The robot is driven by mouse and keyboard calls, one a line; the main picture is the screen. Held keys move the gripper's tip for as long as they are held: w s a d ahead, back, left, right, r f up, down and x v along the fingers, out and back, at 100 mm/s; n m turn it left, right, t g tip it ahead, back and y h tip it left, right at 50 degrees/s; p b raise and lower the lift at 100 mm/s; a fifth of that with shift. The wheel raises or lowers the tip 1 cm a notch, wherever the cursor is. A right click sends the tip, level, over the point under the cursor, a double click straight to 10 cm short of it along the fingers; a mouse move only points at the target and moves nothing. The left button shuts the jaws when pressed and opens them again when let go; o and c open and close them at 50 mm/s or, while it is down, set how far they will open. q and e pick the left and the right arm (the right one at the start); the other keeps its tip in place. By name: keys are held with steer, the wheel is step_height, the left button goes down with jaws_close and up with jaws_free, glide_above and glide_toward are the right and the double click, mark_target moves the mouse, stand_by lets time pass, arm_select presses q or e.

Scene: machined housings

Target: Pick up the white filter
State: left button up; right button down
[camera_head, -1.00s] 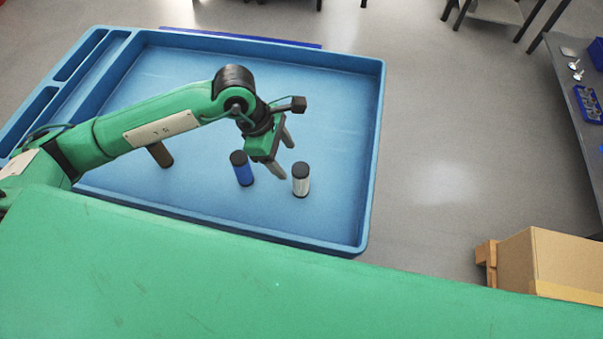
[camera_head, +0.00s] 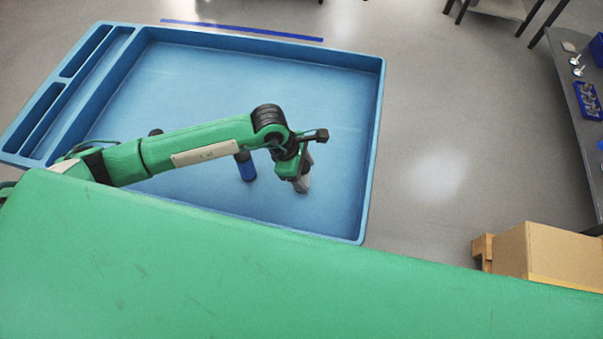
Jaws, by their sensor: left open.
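The white filter (camera_head: 304,185) stands upright in the blue tray (camera_head: 376,130), right of the blue filter. Only a pale strip of its side shows, because my left gripper hides its dark top. My left gripper (camera_head: 297,184) is open and pointing down, with its fingers at the white filter. I cannot tell whether they touch it or just how they sit around it. My right gripper is not in view.
A blue filter (camera_head: 246,168) with a dark top stands left of the white one, partly behind my arm. Another dark-topped filter (camera_head: 156,132) is mostly hidden behind my forearm. A green surface (camera_head: 250,270) fills the front. The tray's far part is clear.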

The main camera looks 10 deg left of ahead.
arm_select(q)
steer(key=shift+c, duration=0.4)
steer(key=c, duration=1)
steer(key=shift+o, duration=0.2)
steer(key=shift+r, duration=0.15)
